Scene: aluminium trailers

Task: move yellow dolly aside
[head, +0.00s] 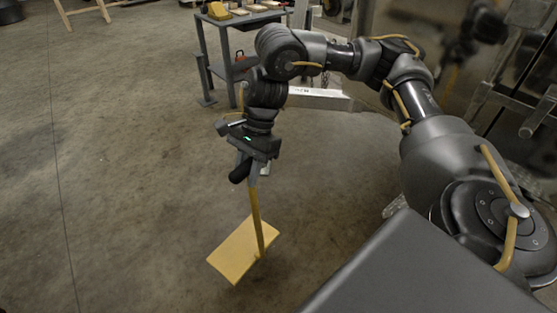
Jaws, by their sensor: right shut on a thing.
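The yellow dolly (233,256) is a flat yellow board low on the concrete floor, with a thin yellow upright handle (256,220) rising from it. My right gripper (249,178) points down over the board and is shut on the top of the handle. The handle leans slightly. The dolly's underside is hidden, so I cannot tell if wheels touch the floor. My left gripper is not in view.
A grey workbench (240,45) with yellow items on top stands at the back. Wooden trestle legs (85,12) are at the upper left. Shiny metal framework (515,80) is at the right. The floor (120,170) on the left is clear.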

